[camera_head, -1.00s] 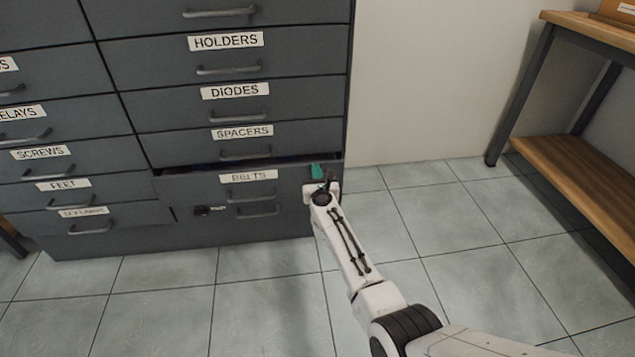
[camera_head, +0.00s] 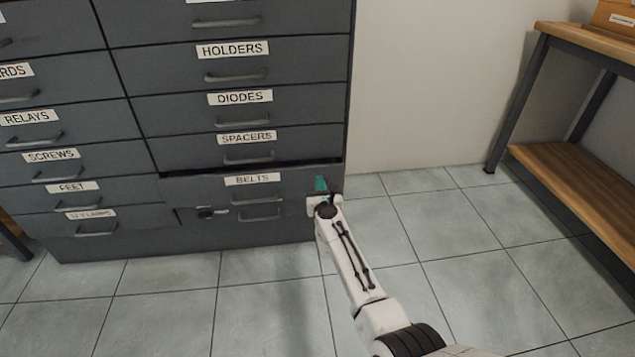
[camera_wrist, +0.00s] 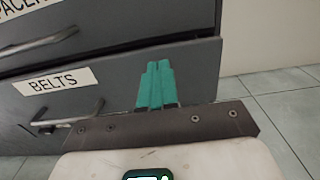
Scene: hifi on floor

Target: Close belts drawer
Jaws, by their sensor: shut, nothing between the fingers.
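The belts drawer (camera_head: 300,184) is a grey drawer with a white BELTS label, low in the right column of the cabinet. It stands slightly proud, with a narrow dark gap along its top edge. Its front and label also fill the middle of the wrist view (camera_wrist: 120,92). My gripper (camera_head: 321,184) is at the right end of the drawer front. In the wrist view its teal fingers (camera_wrist: 156,82) are together, empty, and point at the drawer front near its right edge. I cannot tell whether the tips touch it.
The cabinet's other labelled drawers, such as spacers (camera_head: 300,138) and feet (camera_head: 72,198), look shut. A wooden workbench (camera_head: 570,165) stands at the right. The tiled floor between is clear.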

